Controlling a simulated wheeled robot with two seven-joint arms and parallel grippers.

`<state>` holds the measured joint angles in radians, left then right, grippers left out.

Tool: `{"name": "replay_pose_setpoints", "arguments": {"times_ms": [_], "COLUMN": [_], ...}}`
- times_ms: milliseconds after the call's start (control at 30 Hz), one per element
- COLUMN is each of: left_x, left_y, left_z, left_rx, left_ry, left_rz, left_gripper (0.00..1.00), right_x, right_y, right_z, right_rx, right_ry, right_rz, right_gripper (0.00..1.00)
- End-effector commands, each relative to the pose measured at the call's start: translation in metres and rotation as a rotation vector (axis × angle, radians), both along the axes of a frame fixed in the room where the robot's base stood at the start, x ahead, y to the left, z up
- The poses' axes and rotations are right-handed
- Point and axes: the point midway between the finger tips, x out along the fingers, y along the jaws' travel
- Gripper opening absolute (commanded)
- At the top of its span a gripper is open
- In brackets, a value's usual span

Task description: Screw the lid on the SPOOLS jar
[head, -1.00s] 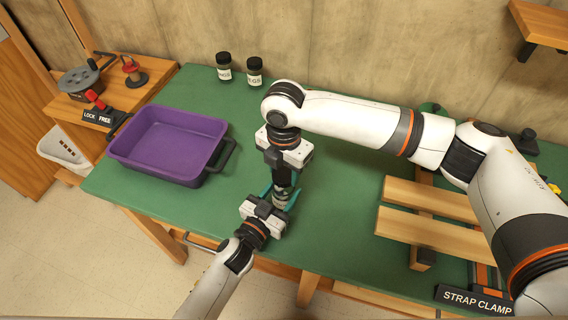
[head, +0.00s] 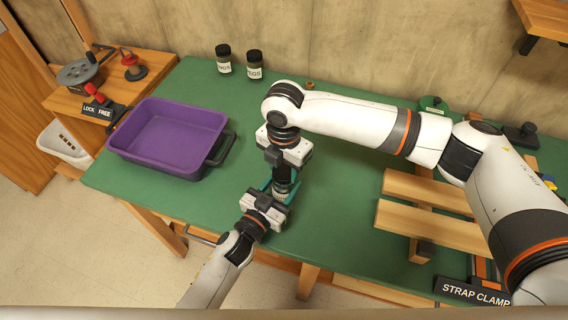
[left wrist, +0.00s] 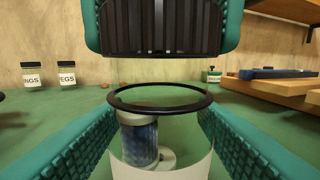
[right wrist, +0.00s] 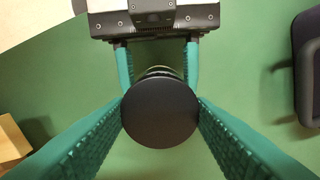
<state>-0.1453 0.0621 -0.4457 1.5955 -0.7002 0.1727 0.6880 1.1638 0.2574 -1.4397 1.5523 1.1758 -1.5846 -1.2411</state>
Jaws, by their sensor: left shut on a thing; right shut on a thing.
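The clear SPOOLS jar (left wrist: 185,168) has a dark ring at its mouth and a blue and white spool visible through its glass. My left gripper (head: 277,192) is shut around the jar; its teal fingers flank it in the left wrist view. My right gripper (right wrist: 160,110) points down from above, shut on the round black lid (right wrist: 160,112). In the left wrist view the lid's ribbed side (left wrist: 160,28) is above the jar mouth, with a gap between them. In the head view the grippers mostly hide jar and lid.
Two dark-lidded jars (head: 223,60) (head: 254,65) stand at the back wall. A purple tray (head: 146,164) lies left on the green bench. A wooden strap clamp jig (head: 430,228) stands right. Bare bench lies between tray and grippers.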

Motion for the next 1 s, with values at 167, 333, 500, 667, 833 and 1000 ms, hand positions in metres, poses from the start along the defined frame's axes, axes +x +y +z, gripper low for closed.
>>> {"name": "replay_pose_setpoints", "arguments": {"times_ms": [167, 333, 500, 667, 833, 1000], "left_x": [0.000, 0.000, 0.000, 0.000, 0.000, 0.000], "left_y": [0.000, 0.000, 0.000, 0.000, 0.000, 0.000], "left_z": [0.000, 0.000, 0.000, -0.001, -0.001, -0.001], "left_rx": [0.001, 0.001, 0.001, 0.001, 0.001, 0.001], "left_ry": [0.001, 0.001, 0.001, 0.001, 0.001, 0.001], "left_rz": [0.000, 0.000, 0.000, 0.000, 0.000, 0.000], "left_gripper": [0.12, 0.12, 0.12, 0.12, 0.12, 0.00], "right_x": [0.000, 0.000, 0.000, 0.000, 0.000, 0.000], "right_y": [0.000, 0.000, 0.000, 0.000, 0.000, 0.000], "right_z": [0.000, -0.001, -0.005, -0.008, -0.011, -0.012], "right_rx": [0.000, 0.000, -0.001, -0.001, 0.000, 0.001], "right_ry": [0.000, 0.000, 0.001, 0.001, 0.000, 0.001], "right_rz": [0.000, 0.000, 0.000, 0.000, 0.000, -0.041], "right_gripper": [0.27, 0.27, 0.27, 0.27, 0.27, 0.27]}}
